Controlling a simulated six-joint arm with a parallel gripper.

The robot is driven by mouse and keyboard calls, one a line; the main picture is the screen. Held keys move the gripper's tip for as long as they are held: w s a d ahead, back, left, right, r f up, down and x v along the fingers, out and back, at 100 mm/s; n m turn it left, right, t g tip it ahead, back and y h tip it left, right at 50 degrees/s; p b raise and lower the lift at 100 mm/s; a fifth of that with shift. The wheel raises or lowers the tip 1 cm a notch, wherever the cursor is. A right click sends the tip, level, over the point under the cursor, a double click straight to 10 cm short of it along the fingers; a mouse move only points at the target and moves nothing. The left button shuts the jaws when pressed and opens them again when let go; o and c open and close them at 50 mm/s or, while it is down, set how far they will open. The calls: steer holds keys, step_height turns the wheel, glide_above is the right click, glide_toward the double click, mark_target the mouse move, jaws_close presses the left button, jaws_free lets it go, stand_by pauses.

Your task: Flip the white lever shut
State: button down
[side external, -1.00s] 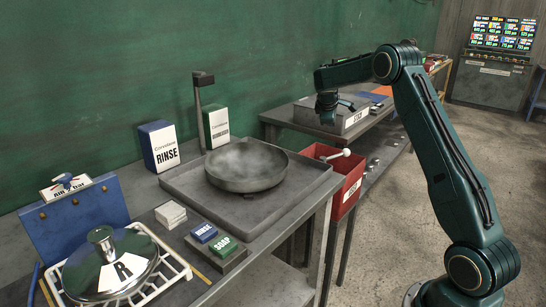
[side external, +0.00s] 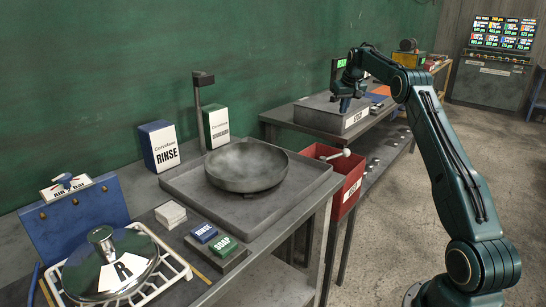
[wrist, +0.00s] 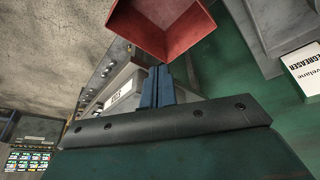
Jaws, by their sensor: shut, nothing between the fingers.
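A pale, white-looking handle with a round knob (side external: 340,154) sticks out at the top of the red bin (side external: 350,188), below the benches' gap; it is the only lever-like white part I make out, and its exact position is too small to tell. The red bin also shows at the top of the wrist view (wrist: 163,28), where no white lever is seen. My gripper (side external: 345,108) points down over the grey labelled box (side external: 318,114) on the far bench, apart from the handle, which is nearer the camera. Its blue fingers are together and empty in the wrist view (wrist: 158,70).
A polished lid (side external: 110,265) rests on a white rack at the left.

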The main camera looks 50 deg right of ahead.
steer(key=shift+m, duration=0.6)
steer(key=f, duration=0.1)
steer(key=s+f, duration=0.1)
steer(key=f, duration=0.1)
steer(key=d+f, duration=0.1)
steer(key=shift+s+f, duration=0.15)
steer(key=shift+f, duration=0.05)
steer(key=shift+f, duration=0.15)
step_height(320, 180, down, 10)
steer(key=shift+s+a, duration=0.15)
steer(key=shift+s, duration=0.05)
stand_by(1.3)
